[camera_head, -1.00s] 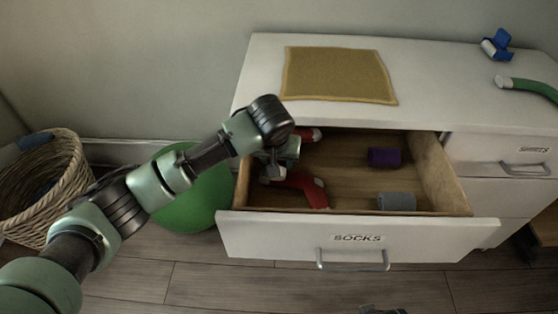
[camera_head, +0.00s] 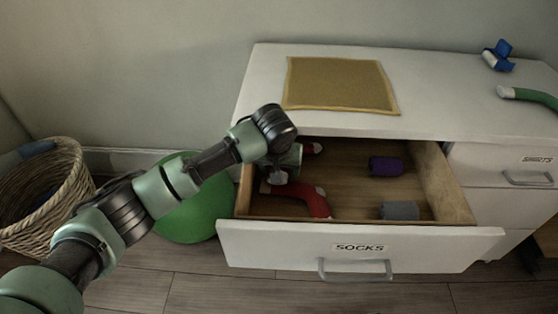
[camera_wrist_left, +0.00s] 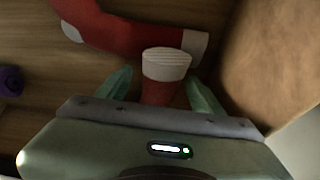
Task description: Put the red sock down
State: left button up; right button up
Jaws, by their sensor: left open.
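My left gripper (camera_wrist_left: 164,92) is open inside the open sock drawer (camera_head: 360,246); in the head view my wrist hides most of its fingers. In the left wrist view a red sock piece with a white ribbed end (camera_wrist_left: 166,65) sits between the apart fingertips. Another red sock length (camera_wrist_left: 125,36) with white ends lies across the wood floor beyond it. In the head view a bent red sock (camera_head: 308,201) lies at the drawer's front left. A red piece with a white tip (camera_head: 313,148) shows behind my gripper. I cannot tell which pieces join.
A purple roll (camera_head: 385,166) and a grey roll (camera_head: 399,210) lie in the drawer's right half. A mustard cloth (camera_head: 340,84) lies on the dresser top (camera_head: 440,105). The drawer's middle floor is free.

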pick_arm(q)
jog(key=p+v, duration=0.2)
jog(key=v, duration=0.9)
pick_arm(e)
notch_tip(320, 180, down, 9)
jog(key=s, duration=0.2)
jog(key=shift+s+d+g, duration=0.15)
jog(key=shift+s+g, duration=0.15)
jog(key=shift+s, duration=0.05)
pick_arm(q)
jog(key=shift+r, duration=0.15)
pick_arm(e)
jog(key=shift+r, duration=0.1)
